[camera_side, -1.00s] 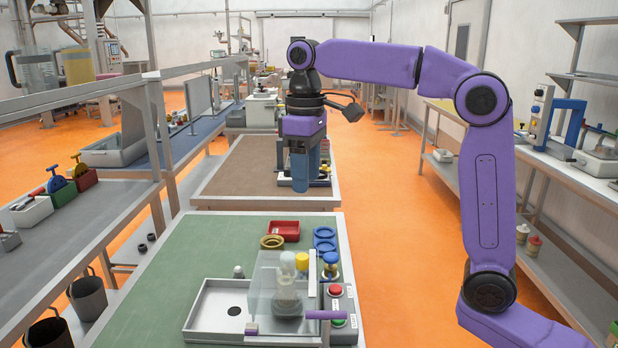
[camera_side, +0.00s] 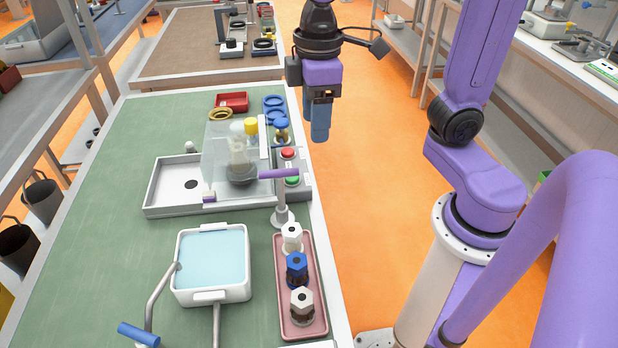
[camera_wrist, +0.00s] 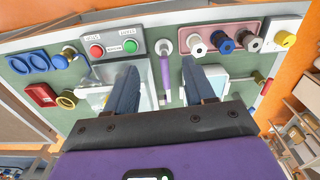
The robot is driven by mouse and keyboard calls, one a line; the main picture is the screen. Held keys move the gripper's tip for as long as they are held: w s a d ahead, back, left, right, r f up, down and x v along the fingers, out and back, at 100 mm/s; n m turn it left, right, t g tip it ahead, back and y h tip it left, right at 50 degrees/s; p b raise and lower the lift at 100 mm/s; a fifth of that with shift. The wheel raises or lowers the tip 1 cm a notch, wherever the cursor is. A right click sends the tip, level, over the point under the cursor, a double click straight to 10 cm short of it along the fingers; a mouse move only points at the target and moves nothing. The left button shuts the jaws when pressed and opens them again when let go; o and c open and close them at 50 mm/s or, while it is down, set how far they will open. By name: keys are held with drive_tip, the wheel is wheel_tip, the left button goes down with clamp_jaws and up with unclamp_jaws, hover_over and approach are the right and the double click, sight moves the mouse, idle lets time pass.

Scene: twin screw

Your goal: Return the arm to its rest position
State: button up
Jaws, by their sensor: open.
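My gripper (camera_side: 320,118) hangs with its blue fingers pointing down, beside the right edge of the green bench (camera_side: 120,150), over the orange floor. In the wrist view my gripper (camera_wrist: 163,88) shows two blue fingers well apart with nothing held between them. My purple arm reaches in from the right of the side view. The fingers are clear of the objects on the bench.
A clear guard (camera_side: 225,145) stands over a grey tray beside red (camera_side: 288,153) and green (camera_side: 292,181) buttons. A pink tray (camera_side: 311,315) holds several hex-topped pieces. A white basin (camera_side: 240,293) stands left of it. Open floor lies right of the bench.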

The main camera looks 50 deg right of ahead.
drive_tip(key=s+d+f+n, duration=0.1)
drive_tip(key=s+d+f, duration=0.1)
drive_tip(key=s, duration=0.4)
drive_tip(key=s+d+f+n, duration=0.1)
drive_tip(key=s+d+f, duration=0.2)
drive_tip(key=s+f, duration=0.2)
drive_tip(key=shift+s+d+f+n, duration=0.2)
drive_tip(key=shift+s+f+n, duration=0.15)
drive_tip(key=shift+s, duration=0.4)
